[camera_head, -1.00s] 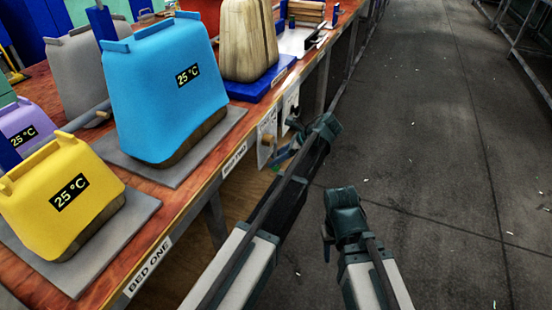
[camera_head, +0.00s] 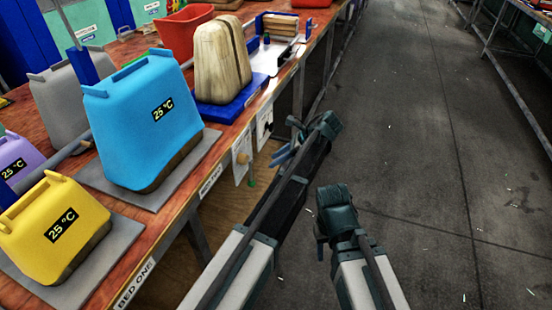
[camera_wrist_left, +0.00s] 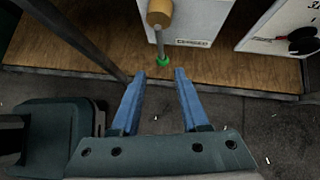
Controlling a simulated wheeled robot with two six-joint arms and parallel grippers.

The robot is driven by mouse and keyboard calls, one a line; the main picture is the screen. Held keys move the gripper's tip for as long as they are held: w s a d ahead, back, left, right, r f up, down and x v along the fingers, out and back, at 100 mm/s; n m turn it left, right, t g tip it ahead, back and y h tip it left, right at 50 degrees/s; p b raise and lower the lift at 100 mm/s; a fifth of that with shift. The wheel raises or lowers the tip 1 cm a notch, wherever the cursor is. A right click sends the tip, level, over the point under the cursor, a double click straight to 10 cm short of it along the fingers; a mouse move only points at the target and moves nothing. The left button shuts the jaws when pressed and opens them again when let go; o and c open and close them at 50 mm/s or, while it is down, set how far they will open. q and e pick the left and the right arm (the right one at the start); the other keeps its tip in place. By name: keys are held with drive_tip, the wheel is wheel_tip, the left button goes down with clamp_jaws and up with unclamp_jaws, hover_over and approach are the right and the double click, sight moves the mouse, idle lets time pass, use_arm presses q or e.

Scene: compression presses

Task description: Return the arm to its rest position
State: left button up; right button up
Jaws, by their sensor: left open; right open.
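My left arm reaches in from the bottom of the head view. Its left gripper (camera_head: 284,156) hangs in front of the bench's front side, beside the control boxes. In the left wrist view its two blue fingers (camera_wrist_left: 160,98) are spread apart with nothing between them. My right arm (camera_head: 342,225) is folded low over the floor, to the right of the left arm. The fingers of the right gripper are hard to make out in the head view.
A wooden bench (camera_head: 172,240) runs along the left with a blue press (camera_head: 135,125), a yellow press (camera_head: 40,222) and a wood-patterned block (camera_head: 218,62). A control box with a yellow-brown knob (camera_wrist_left: 160,14) and green-tipped rod (camera_wrist_left: 163,62) is close ahead. The floor (camera_head: 430,170) at right is open.

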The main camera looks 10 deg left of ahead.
use_arm(q)
drive_tip(key=s+a+f+n+t+h, duration=0.1)
drive_tip(key=s+a+f+n+h, duration=0.3)
drive_tip(key=s+n, duration=0.6)
drive_tip(key=s+d+f+n+h, duration=0.15)
drive_tip(key=s+n+h, duration=0.5)
drive_tip(key=s, duration=0.65)
drive_tip(key=s+d+r+m+y+p, duration=0.1)
drive_tip(key=s+d+r+p, duration=0.1)
drive_tip(key=d+r+p, duration=0.3)
drive_tip(key=s+d+r+m+y+p, duration=0.1)
drive_tip(key=s+d+r+p, duration=0.2)
drive_tip(key=r+p, duration=1.1)
drive_tip(key=shift+d+r+g+y+p, duration=0.35)
drive_tip(key=shift+d+p, duration=0.35)
drive_tip(key=shift+d, duration=0.45)
drive_tip(key=shift+f+m, duration=0.15)
drive_tip(key=shift+m, duration=0.1)
drive_tip(key=shift+a, duration=0.1)
